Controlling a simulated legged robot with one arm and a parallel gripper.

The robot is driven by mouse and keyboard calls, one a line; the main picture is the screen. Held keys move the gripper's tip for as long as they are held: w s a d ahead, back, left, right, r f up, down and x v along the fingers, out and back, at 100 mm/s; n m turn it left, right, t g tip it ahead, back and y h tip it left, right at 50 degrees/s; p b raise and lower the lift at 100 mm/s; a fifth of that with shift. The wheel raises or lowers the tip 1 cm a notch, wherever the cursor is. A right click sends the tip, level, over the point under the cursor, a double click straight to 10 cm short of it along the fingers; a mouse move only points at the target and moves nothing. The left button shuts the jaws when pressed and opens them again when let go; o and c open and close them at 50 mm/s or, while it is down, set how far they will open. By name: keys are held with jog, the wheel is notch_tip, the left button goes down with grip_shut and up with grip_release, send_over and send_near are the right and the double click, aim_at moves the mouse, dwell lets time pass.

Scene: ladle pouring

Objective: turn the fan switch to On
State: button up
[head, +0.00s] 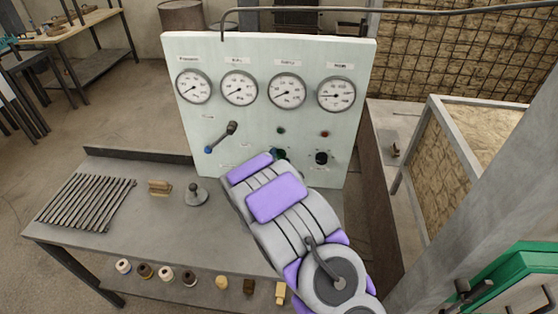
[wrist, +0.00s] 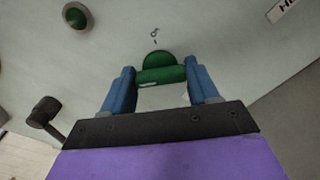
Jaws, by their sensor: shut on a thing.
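The green switch knob (wrist: 160,73) sits on the pale panel, with small dark marks just above it in the wrist view. My gripper (wrist: 162,82) has its blue fingers on both sides of the knob, shut on its green bar. In the head view a bit of the green knob (head: 279,154) shows past the end of my arm, which hides the fingers and much of the panel's lower middle. I cannot tell which marked position the knob points to.
The panel (head: 250,110) carries several round gauges, a blue-tipped lever (head: 221,137), a black knob (head: 321,158), and green and red (head: 324,134) buttons. A framed crate (head: 440,170) stands right.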

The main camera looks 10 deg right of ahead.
jog(key=shift+m+p, duration=0.3)
jog(key=shift+p, duration=0.05)
jog(key=shift+s+d+f+m+p, duration=0.15)
jog(key=shift+m+p, duration=1.05)
jog(key=shift+m, duration=1.7)
jog(key=shift+w+a+f+m+p, duration=0.1)
jog(key=shift+f+m+p, duration=0.15)
jog(key=shift+m+p, duration=1.85)
jog(key=shift+s+d+f+m+p, duration=0.1)
jog(key=shift+f+m+p, duration=0.2)
jog(key=shift+m, duration=3.4)
jog(key=shift+r, duration=0.1)
jog(key=o, duration=1.1)
jog(key=shift+c, duration=0.2)
jog(key=shift+r, duration=0.15)
